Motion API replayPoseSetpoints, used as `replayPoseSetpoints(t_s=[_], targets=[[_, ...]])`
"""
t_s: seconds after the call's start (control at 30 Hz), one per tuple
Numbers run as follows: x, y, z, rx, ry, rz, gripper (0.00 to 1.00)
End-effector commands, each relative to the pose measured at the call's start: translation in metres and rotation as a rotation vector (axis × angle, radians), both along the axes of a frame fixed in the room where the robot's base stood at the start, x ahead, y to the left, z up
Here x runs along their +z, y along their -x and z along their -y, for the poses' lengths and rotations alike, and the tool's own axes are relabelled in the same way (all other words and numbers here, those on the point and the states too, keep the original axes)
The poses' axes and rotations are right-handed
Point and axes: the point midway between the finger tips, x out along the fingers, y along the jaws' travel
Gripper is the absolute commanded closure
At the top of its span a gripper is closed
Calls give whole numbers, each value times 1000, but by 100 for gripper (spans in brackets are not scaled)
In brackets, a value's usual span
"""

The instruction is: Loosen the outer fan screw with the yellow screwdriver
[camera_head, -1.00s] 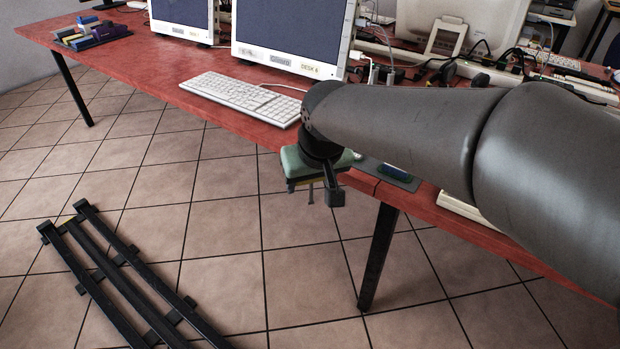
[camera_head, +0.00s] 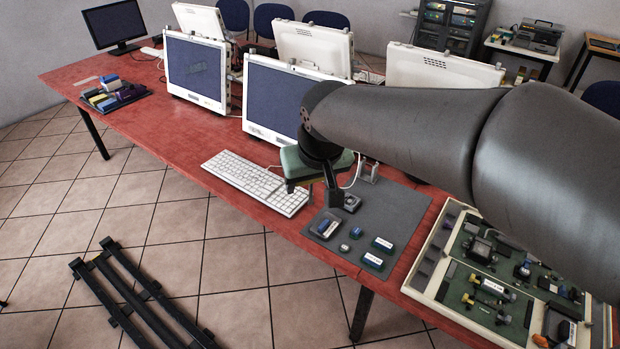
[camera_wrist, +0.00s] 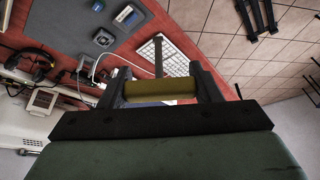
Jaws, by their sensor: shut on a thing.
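My gripper (camera_wrist: 160,90) is shut on the yellow screwdriver (camera_wrist: 148,91), held crosswise by its thick handle. A thin grey shaft points away from the handle, toward the top of the wrist view. In the head view my gripper (camera_head: 335,197) hangs in front of the grey mat, and the screwdriver cannot be made out there. A small dark square part with a round centre, which looks like the fan (camera_wrist: 104,38), lies on the mat, apart from the screwdriver. It also shows beside my gripper in the head view (camera_head: 351,203). Its screws are too small to tell apart.
The grey mat (camera_head: 395,205) bears several small parts. A white keyboard (camera_head: 240,180) lies to its left and a board-filled tray (camera_head: 440,240) to its right. Monitors (camera_head: 285,95) stand behind on the red table. A black rail frame (camera_head: 130,295) lies on the floor.

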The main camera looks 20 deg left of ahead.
Motion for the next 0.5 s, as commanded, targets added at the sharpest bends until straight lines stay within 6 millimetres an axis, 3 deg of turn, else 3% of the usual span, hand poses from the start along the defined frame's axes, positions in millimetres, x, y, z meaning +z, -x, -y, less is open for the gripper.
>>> replayPoseSetpoints(t_s=[0.03, 0.33, 0.5], targets=[[22, 0, 0, 0, 0, 0, 66], [64, 0, 0, 0, 0, 0, 66], [42, -30, 21, -59, 0, -2, 66]])
